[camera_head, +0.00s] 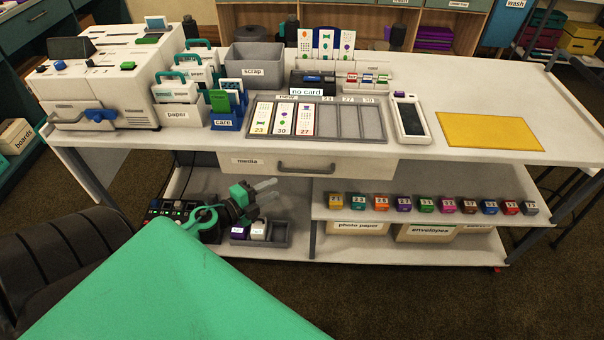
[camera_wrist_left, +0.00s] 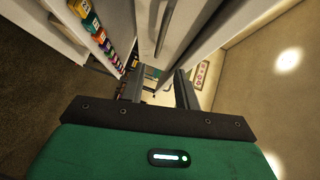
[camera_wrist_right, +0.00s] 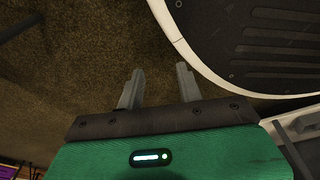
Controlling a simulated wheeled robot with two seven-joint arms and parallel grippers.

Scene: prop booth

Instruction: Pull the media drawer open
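The media drawer (camera_head: 350,169) is a white front labelled "media" under the tabletop, with a grey bar handle (camera_head: 307,170). It looks shut. My left gripper (camera_head: 267,191) is just below and left of the handle, apart from it. Its fingers are spread with nothing between them. In the left wrist view the left gripper (camera_wrist_left: 160,88) is open, and the drawer handle (camera_wrist_left: 164,28) shows above the fingertips. My right gripper (camera_wrist_right: 158,85) is open and empty over the carpet in the right wrist view; it is out of the head view.
The tabletop (camera_head: 470,95) overhangs the drawer and holds a card tray (camera_head: 374,124) and a grey scrap bin (camera_head: 253,67). Below, a shelf (camera_head: 420,212) carries a row of small coloured blocks. A divided grey tray (camera_head: 278,234) sits under my left gripper.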

